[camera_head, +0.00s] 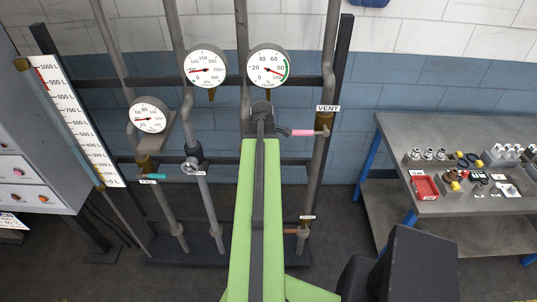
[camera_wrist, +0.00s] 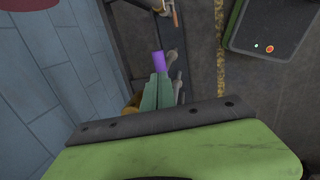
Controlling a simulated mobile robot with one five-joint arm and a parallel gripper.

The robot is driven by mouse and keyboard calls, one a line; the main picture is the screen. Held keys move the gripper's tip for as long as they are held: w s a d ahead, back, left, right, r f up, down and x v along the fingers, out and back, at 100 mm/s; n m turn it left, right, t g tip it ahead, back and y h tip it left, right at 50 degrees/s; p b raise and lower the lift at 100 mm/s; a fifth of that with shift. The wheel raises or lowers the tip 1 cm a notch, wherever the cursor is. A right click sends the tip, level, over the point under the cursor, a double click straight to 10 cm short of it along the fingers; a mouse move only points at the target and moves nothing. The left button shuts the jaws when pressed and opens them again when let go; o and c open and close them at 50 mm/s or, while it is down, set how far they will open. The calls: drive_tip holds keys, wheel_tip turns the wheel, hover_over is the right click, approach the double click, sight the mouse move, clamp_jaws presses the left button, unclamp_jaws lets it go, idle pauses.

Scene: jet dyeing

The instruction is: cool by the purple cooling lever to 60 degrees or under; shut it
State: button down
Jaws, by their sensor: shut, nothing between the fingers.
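The purple cooling lever (camera_wrist: 158,62) shows in the wrist view, just beyond the fingertips. My gripper (camera_wrist: 159,78) points at its near end with the fingers together and nothing between them. I cannot tell whether they touch the lever. In the head view the lever and my fingers are hidden behind my green arm. A large round dial (camera_head: 206,67) with a scale up to about 200 has its red needle pointing left, near the 50 mark. A smaller dial (camera_head: 148,117) hangs lower left; its exact reading is too small to tell.
A dial with a green arc (camera_head: 268,65) sits above my arm. A pink lever (camera_head: 303,132) is by the VENT label, and a teal lever (camera_head: 153,176) is at lower left. Pipes and a black frame surround them. A workbench (camera_head: 450,130) with parts stands right.

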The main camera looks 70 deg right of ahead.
drive_tip(key=p+v, duration=0.8)
drive_tip(key=v, duration=0.1)
drive_tip(key=shift+s+r, duration=0.4)
drive_tip(key=shift+r, duration=0.05)
drive_tip(key=shift+d+f, duration=0.1)
drive_tip(key=shift+d, duration=0.1)
